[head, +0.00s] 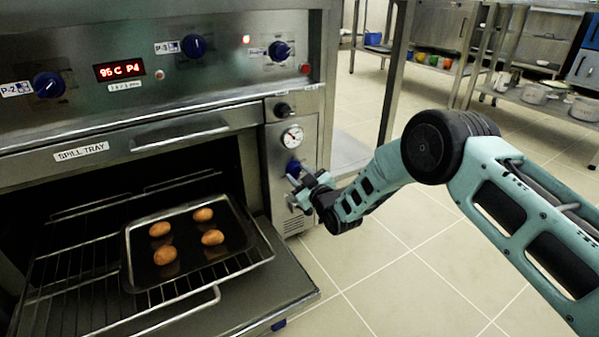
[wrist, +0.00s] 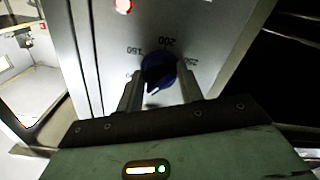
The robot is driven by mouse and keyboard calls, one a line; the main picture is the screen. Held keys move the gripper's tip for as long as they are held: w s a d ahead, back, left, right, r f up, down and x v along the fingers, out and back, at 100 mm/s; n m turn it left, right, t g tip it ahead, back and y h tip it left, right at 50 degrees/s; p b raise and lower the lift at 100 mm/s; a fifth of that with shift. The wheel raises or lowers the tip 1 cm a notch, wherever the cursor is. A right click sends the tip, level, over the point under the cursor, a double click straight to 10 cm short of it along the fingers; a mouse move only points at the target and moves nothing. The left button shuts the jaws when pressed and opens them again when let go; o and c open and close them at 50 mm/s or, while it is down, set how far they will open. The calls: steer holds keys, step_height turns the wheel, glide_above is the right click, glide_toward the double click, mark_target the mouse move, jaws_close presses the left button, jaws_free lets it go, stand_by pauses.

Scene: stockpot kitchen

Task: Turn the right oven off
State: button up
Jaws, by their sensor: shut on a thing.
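The oven (head: 150,60) stands at the left with its door (head: 270,290) lowered open. A blue knob (head: 294,168) sits on the narrow right-hand panel, below a round gauge (head: 292,137). My gripper (head: 299,184) is at this knob. In the wrist view the blue knob (wrist: 158,69) lies between the two fingers, and my gripper (wrist: 161,88) is shut on it. Numbers including 200 are printed around the knob. Its pointer is partly hidden, so I cannot tell the exact setting.
A dark tray (head: 130,245) with several brown rolls rests on the oven rack. The upper panel has more blue knobs (head: 194,46), a red display (head: 119,70) reading about 95 C P4, and a lit red lamp (head: 246,39). Tiled floor (head: 410,280) is open at right; metal shelves stand behind.

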steer(key=n+p, duration=0.1)
steer(key=n, duration=0.3)
steer(key=shift+n+p, duration=0.55)
steer(key=shift+n, duration=0.95)
steer(key=o, duration=1)
steer(key=shift+d, duration=0.1)
